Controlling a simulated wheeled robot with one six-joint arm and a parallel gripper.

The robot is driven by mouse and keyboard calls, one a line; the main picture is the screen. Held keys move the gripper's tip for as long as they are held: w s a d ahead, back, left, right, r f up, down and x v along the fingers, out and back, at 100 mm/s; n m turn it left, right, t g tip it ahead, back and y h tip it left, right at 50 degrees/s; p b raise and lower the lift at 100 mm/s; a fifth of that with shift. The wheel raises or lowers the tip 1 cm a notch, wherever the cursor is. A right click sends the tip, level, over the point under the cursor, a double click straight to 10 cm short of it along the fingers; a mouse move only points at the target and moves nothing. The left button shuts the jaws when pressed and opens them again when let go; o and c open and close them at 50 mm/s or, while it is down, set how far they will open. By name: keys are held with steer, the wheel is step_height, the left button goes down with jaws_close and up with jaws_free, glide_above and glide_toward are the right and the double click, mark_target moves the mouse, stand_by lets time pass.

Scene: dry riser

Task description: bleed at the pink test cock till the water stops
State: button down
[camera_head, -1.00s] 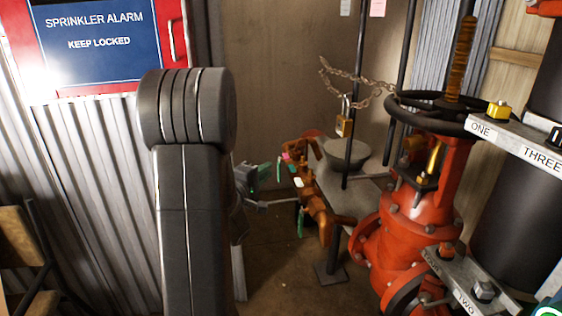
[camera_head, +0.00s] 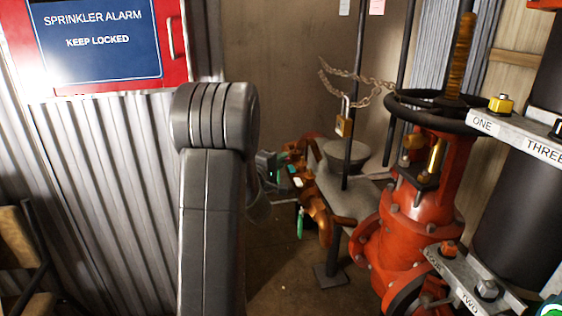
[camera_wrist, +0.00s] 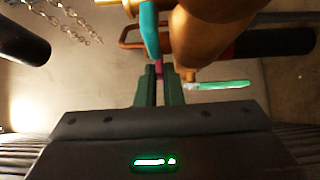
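The pink test cock handle (camera_wrist: 160,69) shows as a small patch at the tips of my gripper (camera_wrist: 160,72) in the wrist view. The two green fingers stand close together with a narrow gap. The pink handle is at or between their tips; I cannot tell whether both fingers touch it. A teal handle (camera_wrist: 149,30) is just beyond the left finger, and a green handle (camera_wrist: 220,85) lies to the right. In the head view the bronze valve assembly (camera_head: 316,207) is partly visible, and my arm and gripper hide the pink handle. No water is discernible.
A rounded bronze body (camera_wrist: 215,35) is close beyond my fingers. A red gate valve (camera_head: 415,230) with a black handwheel stands to the right. A chain (camera_head: 345,75) with a brass padlock (camera_head: 344,122) hangs above. A red alarm cabinet (camera_head: 172,75) is left.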

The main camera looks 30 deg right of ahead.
steer(key=shift+r, duration=0.1)
steer(key=n+g+y+p, duration=0.2)
steer(key=g+p, duration=0.1)
steer(key=p, duration=0.7)
steer(key=r+n+g+y+p, duration=0.1)
steer(key=n+g+y+p, duration=0.1)
steer(key=p, duration=0.9)
steer(key=w+n+g+y+p, duration=0.1)
steer(key=n+g+p, duration=0.2)
steer(key=p, duration=0.7)
steer(key=shift+w+d+r+n+g+y, duration=0.1)
steer(key=shift+r+n+g+y, duration=0.25)
steer(key=shift+g, duration=0.35)
steer(key=shift+f+p, duration=0.2)
steer(key=shift+p, duration=0.3)
steer(key=c, duration=1.8)
jaws_free()
steer(key=shift+c, duration=0.2)
